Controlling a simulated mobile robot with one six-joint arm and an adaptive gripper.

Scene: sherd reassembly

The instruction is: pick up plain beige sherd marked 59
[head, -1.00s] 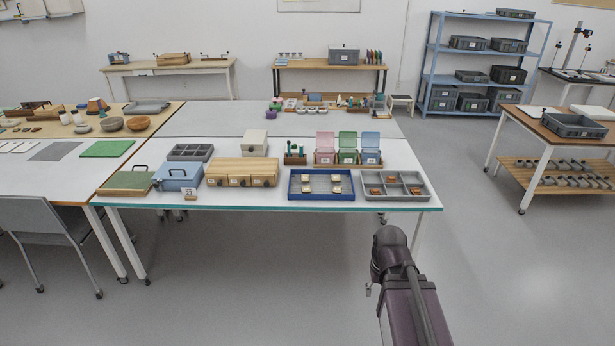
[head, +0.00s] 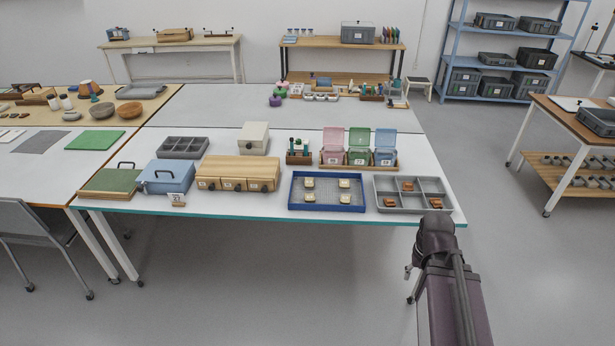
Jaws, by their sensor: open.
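Several small beige sherds lie apart in the blue-rimmed tray (head: 327,207) near the front edge of the white table; one is the back-left sherd (head: 309,183) and another is the front-right sherd (head: 345,198). Their marks are too small to read, so I cannot tell which is 59. My arm rises at the lower right, in front of the table edge, with a dark joint at its top. My gripper is not clearly visible, and no sherd is seen held.
A grey compartment tray (head: 452,208) with orange-brown sherds stands right of the blue tray. A wooden drawer box (head: 240,170), a blue lidded box (head: 166,178) and pink, green and blue bins (head: 357,141) stand nearby. Floor is clear before the table.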

